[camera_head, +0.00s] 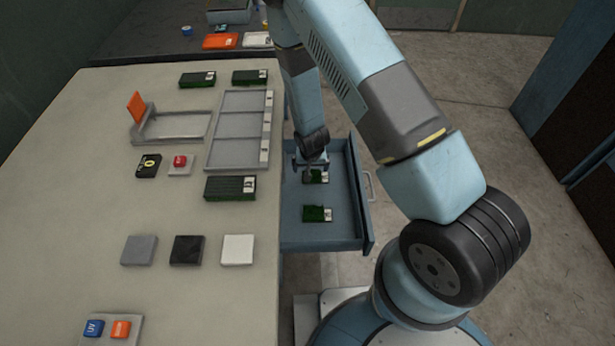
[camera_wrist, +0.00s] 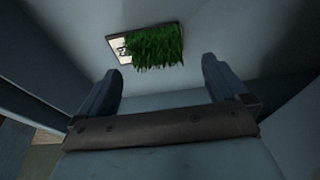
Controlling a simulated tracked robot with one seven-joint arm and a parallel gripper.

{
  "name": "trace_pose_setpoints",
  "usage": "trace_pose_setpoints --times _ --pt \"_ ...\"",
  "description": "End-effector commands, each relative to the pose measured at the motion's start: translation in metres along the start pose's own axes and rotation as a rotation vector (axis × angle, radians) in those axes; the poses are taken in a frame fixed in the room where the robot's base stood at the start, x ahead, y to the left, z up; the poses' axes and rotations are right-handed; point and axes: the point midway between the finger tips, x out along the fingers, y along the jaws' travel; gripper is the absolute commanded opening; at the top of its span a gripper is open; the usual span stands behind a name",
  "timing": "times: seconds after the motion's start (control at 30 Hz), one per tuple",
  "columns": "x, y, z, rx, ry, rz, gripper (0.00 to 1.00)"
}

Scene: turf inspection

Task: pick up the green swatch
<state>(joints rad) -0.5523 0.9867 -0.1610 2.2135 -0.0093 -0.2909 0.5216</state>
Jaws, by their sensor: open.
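Two green swatches of turf with white labels lie in the open blue drawer (camera_head: 346,236). The far swatch (camera_head: 316,177) is partly covered by my gripper (camera_head: 311,168); the near swatch (camera_head: 317,214) lies clear of it. In the wrist view one green swatch (camera_wrist: 152,47) lies on the drawer floor, its label on the left side. My gripper also shows in the wrist view (camera_wrist: 158,82), with its two fingers spread and nothing between them. The swatch is beyond the fingertips, apart from them.
The table (camera_head: 90,200) left of the drawer carries more green blocks (camera_head: 230,188), a grey divided tray (camera_head: 240,125), a frame with an orange flap (camera_head: 175,125), a red button (camera_head: 180,162) and grey, black and white tiles. The drawer walls stand close around my gripper.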

Motion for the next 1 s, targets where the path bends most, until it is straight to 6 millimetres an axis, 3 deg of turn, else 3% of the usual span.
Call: trace_pose_setpoints --times 0.3,0.7,1.0 --pt "0.037 0.005 0.005 -0.001 -0.001 0.001 1.00" --pt "0.044 0.004 0.004 0.000 -0.001 0.001 0.99" --pt "0.044 0.004 0.004 0.000 -0.001 0.000 0.70"
